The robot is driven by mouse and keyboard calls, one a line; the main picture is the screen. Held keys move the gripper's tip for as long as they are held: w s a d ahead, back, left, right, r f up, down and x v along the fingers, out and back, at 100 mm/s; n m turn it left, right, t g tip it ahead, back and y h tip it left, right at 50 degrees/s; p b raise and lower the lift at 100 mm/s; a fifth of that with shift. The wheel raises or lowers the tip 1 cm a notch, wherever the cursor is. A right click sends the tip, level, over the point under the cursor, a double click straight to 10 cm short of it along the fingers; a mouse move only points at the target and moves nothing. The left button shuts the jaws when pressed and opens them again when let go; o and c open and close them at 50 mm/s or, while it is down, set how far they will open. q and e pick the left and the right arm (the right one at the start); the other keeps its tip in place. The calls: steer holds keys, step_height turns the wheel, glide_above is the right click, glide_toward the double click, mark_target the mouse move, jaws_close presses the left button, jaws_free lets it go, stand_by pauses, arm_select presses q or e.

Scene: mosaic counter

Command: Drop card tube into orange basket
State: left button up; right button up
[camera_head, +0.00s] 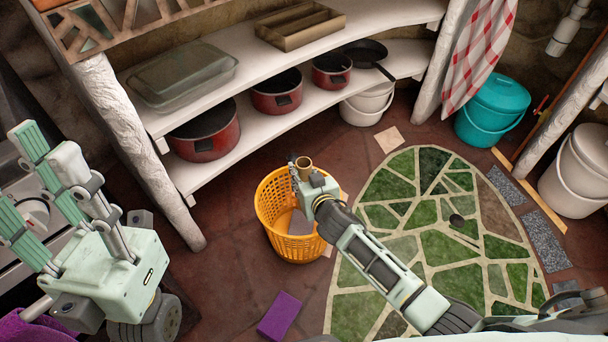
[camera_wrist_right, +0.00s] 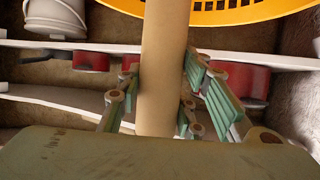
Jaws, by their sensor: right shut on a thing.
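The card tube (camera_head: 304,163) is a plain tan cylinder, held in my right gripper (camera_head: 300,172). In the right wrist view the card tube (camera_wrist_right: 163,70) runs upright between the fingers of my right gripper (camera_wrist_right: 160,108), which is shut on it. The orange basket (camera_head: 282,200) stands on the floor, and in the head view my right gripper and the tube overlap its upper right part. The basket's rim (camera_wrist_right: 235,12) shows at the top of the right wrist view. My left gripper (camera_head: 62,180) is at the left with its fingers spread apart, and nothing shows between them.
A grey item (camera_head: 300,222) shows in the basket. A purple block (camera_head: 280,316) lies on the floor. White shelves (camera_head: 250,110) with red pots (camera_head: 277,95) stand behind. A green mosaic (camera_head: 440,220) covers the floor at right, near a teal bucket (camera_head: 492,108).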

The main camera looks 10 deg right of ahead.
step_height(320, 180, down, 4)
steer(key=b, duration=0.3)
steer(key=shift+b, duration=0.4)
steer(key=o, duration=0.9)
steer(key=shift+s, duration=0.15)
steer(key=v, duration=1.1)
steer(key=shift+s+r, duration=0.2)
steer(key=shift+s, duration=0.15)
